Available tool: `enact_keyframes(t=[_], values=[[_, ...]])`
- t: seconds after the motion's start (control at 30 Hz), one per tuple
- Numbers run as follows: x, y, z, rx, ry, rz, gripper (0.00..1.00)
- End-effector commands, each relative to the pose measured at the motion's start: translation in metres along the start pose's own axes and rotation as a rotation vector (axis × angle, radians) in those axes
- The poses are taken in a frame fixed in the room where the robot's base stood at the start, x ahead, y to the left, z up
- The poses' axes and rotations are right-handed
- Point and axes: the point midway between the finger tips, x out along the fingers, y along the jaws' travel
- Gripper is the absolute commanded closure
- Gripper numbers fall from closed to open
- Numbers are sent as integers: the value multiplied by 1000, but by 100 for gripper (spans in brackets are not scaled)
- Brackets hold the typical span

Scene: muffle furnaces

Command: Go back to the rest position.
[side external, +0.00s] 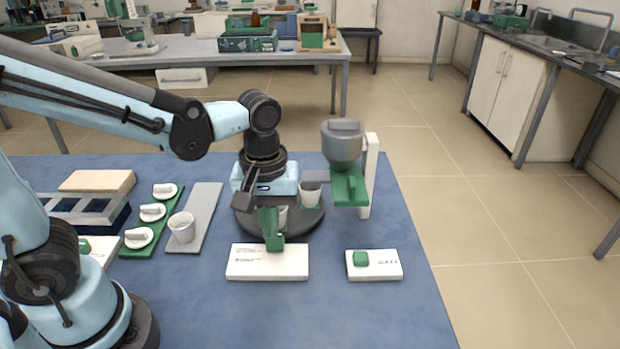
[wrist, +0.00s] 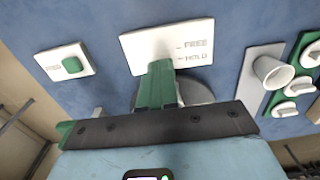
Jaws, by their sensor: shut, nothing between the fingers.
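My gripper (side external: 268,203) hangs low over the middle of the blue table, by the front of a dark round turntable (side external: 312,229). It is shut and holds nothing. A green upright piece (side external: 273,230) stands directly in front of and below it, over a white plate (side external: 240,270). The wrist view shows this plate (wrist: 140,45) with the words FREE and HOLD, and the green piece (wrist: 158,85) between it and my gripper. I cannot tell whether my fingertips touch the green piece. My forearm reaches in from the left.
A grey hopper on a green stand (side external: 342,150) rises close to my gripper's right. A white plate with a green button (side external: 361,259) lies front right.

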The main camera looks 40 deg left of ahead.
Motion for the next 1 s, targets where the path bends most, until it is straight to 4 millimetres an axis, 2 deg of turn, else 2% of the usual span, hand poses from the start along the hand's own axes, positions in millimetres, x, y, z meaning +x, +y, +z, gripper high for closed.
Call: enact_keyframes(t=[0.3,0.43,0.7,1.0], values=[[-1,0,0,4,2,3,100],[-6,-4,-4,59,29,41,100],[-27,-25,-24,392,250,205,100],[-43,-43,-41,700,533,249,100]])
